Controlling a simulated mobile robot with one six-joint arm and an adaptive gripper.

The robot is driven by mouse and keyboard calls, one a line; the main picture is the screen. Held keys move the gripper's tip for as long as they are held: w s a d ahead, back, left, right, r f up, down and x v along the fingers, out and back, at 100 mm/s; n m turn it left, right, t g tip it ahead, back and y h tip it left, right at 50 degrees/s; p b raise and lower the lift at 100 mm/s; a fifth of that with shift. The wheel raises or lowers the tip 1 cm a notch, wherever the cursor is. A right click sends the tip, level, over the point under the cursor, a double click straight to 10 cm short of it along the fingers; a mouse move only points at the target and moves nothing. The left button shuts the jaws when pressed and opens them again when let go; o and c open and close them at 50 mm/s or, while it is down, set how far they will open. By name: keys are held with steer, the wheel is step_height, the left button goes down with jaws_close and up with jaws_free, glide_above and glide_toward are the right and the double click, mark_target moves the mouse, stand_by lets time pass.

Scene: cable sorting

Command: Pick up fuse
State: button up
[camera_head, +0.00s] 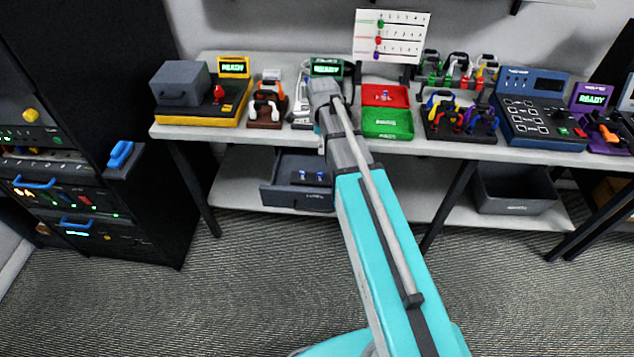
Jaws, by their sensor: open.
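My gripper (319,108) is at the far end of my arm, over the front of the workbench, left of the red tray (371,90). It is open, but its fingers are mostly hidden by my wrist and too small to make out. No part is clearly labelled as a fuse. A small blue-and-white part lies in the red tray (384,97). Two small blue parts (302,174) (320,176) stand in the open grey drawer (285,196) below the bench, below my gripper. Any of these could be a fuse; I cannot tell which.
A green tray (388,130) adjoins the red one. Left are a yellow-black station (235,104) and a brown holder (264,124). Right are a connector rack (447,133) and a blue control panel (540,115). A dark bin (513,207) sits on the lower shelf. A black cabinet stands left.

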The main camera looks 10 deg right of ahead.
mark_target(320, 173)
steer(key=shift+w+f, duration=0.15)
steer(key=shift+f, duration=0.1)
stand_by(0.3)
step_height(320, 173, down, 8)
steer(key=b, duration=0.8)
steer(key=shift+f+b, duration=0.2)
steer(key=shift+b, duration=0.15)
steer(key=shift+f, duration=0.15)
steer(key=f+b, duration=0.2)
steer(key=b, duration=0.1)
steer(key=shift+s+a+f, duration=0.2)
steer(key=shift+s+f, duration=0.05)
steer(key=shift+f, duration=0.15)
steer(key=shift+f+b, duration=1.05)
steer(key=shift+b, duration=0.05)
jaws_close()
